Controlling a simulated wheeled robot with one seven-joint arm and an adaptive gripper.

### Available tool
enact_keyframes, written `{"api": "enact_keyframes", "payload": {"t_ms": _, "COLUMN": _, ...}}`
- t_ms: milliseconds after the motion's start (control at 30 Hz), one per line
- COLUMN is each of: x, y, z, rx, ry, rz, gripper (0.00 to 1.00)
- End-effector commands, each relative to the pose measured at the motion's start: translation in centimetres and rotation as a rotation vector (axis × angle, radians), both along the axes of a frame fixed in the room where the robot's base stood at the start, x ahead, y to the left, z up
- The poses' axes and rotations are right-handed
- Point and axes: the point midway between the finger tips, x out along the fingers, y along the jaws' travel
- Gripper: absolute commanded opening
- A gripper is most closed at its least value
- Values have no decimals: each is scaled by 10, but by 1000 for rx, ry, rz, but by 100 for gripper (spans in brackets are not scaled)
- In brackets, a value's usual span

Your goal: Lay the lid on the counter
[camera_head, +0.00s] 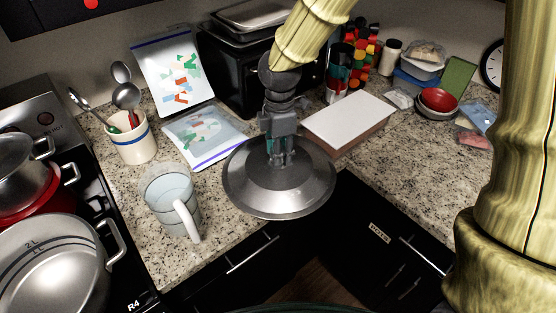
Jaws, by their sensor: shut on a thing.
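The lid (255,193) is a round, shiny metal disc with a wide flat rim. It shows near the middle of the head view, over the front edge of the counter (222,223) at the inner corner. My gripper (277,160) points down at the lid's centre and is shut on its top; the fingers hide the part they hold. The lid looks about level. I cannot tell whether its underside touches the counter or hangs a little above it.
A measuring jug (168,196) stands close left of the lid. A white-topped box (350,118) lies close right, and a printed bag (203,137) lies behind. A large open pot (52,262) sits on the stove at left. The counter right of the box (420,150) has free room.

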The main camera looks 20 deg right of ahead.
Motion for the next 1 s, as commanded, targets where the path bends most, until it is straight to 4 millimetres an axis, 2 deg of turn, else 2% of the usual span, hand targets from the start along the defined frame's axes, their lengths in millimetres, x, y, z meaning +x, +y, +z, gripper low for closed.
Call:
{"api": "enact_keyframes", "payload": {"t_ms": 133, "x": 0, "y": 0, "z": -7, "rx": -1, "ry": 0, "rz": 1, "gripper": 0}}
{"api": "enact_keyframes", "payload": {"t_ms": 433, "x": 0, "y": 0, "z": -38, "rx": -1, "ry": 0, "rz": -1, "gripper": 0}}
{"api": "enact_keyframes", "payload": {"t_ms": 900, "x": 0, "y": 0, "z": -45, "rx": 0, "ry": -1, "rz": -1, "gripper": 0}}
{"api": "enact_keyframes", "payload": {"t_ms": 933, "x": 0, "y": 0, "z": -45, "rx": 0, "ry": -1, "rz": -1, "gripper": 44}}
{"api": "enact_keyframes", "payload": {"t_ms": 1000, "x": 0, "y": 0, "z": -44, "rx": 0, "ry": -1, "rz": -1, "gripper": 57}}
